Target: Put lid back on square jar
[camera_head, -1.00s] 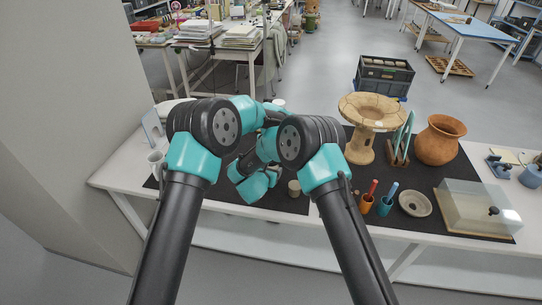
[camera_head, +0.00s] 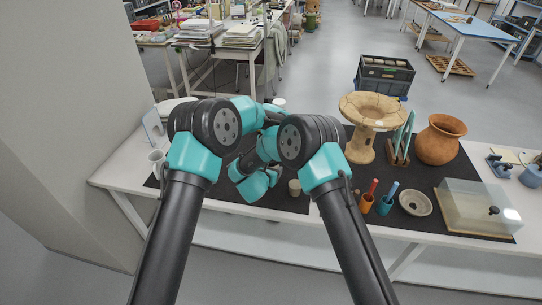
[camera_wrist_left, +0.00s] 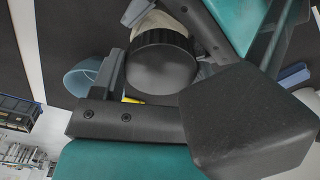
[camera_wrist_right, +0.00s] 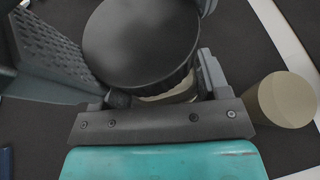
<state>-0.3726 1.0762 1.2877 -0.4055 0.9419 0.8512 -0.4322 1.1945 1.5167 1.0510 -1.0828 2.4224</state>
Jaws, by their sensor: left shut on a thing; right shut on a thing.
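The lid is a dark round piece with a ribbed rim, seen in the left wrist view (camera_wrist_left: 163,68) and large in the right wrist view (camera_wrist_right: 143,42). My left gripper (camera_wrist_left: 160,78) has its fingers on either side of it and is shut on it. Just behind the lid shows a small part of the pale jar (camera_wrist_right: 172,95), between the fingers of my right gripper (camera_wrist_right: 165,90), which is shut on it. Lid and jar are very close together. Whether they touch, and the jar's shape, is hidden. In the head view my arms hide both.
A beige cup (camera_head: 295,187) stands close by on the dark mat (camera_head: 290,204), also in the right wrist view (camera_wrist_right: 287,99). A blue-grey cup (camera_wrist_left: 90,77) shows in the left wrist view. A tan pedestal dish (camera_head: 371,112), brown pot (camera_head: 439,140) and clear box (camera_head: 480,205) stand right.

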